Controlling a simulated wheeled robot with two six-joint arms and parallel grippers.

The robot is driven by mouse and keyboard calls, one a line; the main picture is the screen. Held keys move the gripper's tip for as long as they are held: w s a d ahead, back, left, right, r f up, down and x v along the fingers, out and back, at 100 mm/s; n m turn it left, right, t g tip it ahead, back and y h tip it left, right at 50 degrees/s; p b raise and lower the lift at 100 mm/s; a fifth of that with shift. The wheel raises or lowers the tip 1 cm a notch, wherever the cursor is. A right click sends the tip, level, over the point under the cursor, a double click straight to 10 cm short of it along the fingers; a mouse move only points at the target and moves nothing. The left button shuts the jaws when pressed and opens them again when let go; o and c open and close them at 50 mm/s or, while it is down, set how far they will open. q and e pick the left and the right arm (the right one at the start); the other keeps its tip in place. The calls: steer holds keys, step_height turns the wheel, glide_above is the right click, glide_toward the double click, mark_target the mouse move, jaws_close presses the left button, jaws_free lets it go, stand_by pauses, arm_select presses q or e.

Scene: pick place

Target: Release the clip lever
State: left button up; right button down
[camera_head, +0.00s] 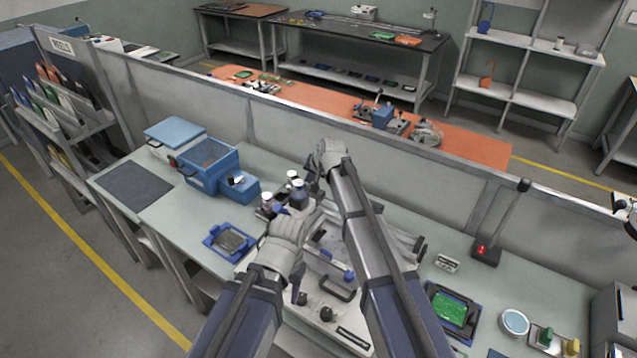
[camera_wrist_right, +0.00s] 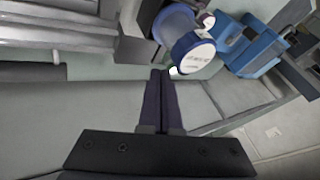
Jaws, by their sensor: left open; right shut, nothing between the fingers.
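A light grey machine (camera_head: 318,306) with knobs and a dark handle stands on the bench, under and in front of my arms. A small blue part (camera_head: 349,276) shows on it; I cannot tell whether this is the clip lever. My left gripper (camera_head: 297,203) is open, above the back left of the machine, beside the white-capped bottles. My right gripper (camera_head: 313,185) is just behind it, pointing down. In the right wrist view its dark fingers (camera_wrist_right: 160,98) are shut and empty, close to a blue bottle with a white cap (camera_wrist_right: 193,53). My arms hide much of the machine.
Blue bins (camera_head: 210,168) stand at the back left, and a blue tray (camera_head: 229,242) lies left of the machine. A green board (camera_head: 450,308), a round container (camera_head: 515,322) and a lamp base (camera_head: 486,251) are on the right. A grey partition (camera_head: 460,196) runs behind the bench.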

steer(key=shift+w+a+f, duration=0.1)
steer(key=shift+w+a, duration=0.1)
steer(key=shift+a, duration=0.25)
steer(key=shift+w+a, duration=0.2)
steer(key=shift+a, duration=0.25)
